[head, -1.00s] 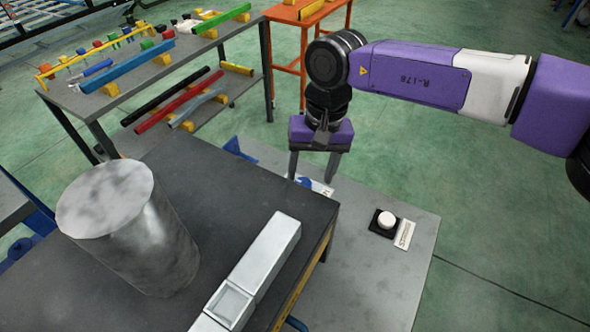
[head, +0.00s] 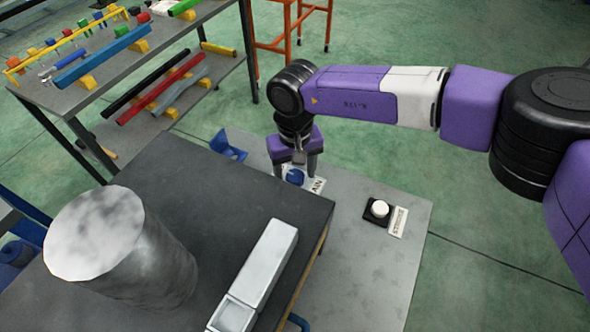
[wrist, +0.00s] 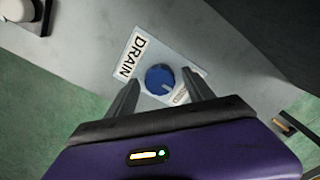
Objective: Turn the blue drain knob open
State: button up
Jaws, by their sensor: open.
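The blue drain knob (wrist: 160,78) sits on a white plate with a "DRAIN" label (wrist: 137,54) in the wrist view. A pale pointer mark shows on the knob's lower right side. In the head view the knob (head: 295,177) is at the grey panel's far end. My gripper (head: 294,174) points down over it. In the wrist view my gripper (wrist: 164,90) is open, with one finger on each side of the knob. I see a gap between each finger and the knob; contact is not visible.
A white button on a black base (head: 380,208) with a label stands on the grey panel (head: 370,270). A dark table (head: 190,170) beside it carries a metal cylinder (head: 120,250) and a long pale block (head: 262,270). A blue bracket (head: 229,147) is left of the knob.

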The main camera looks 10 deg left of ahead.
grip_shut()
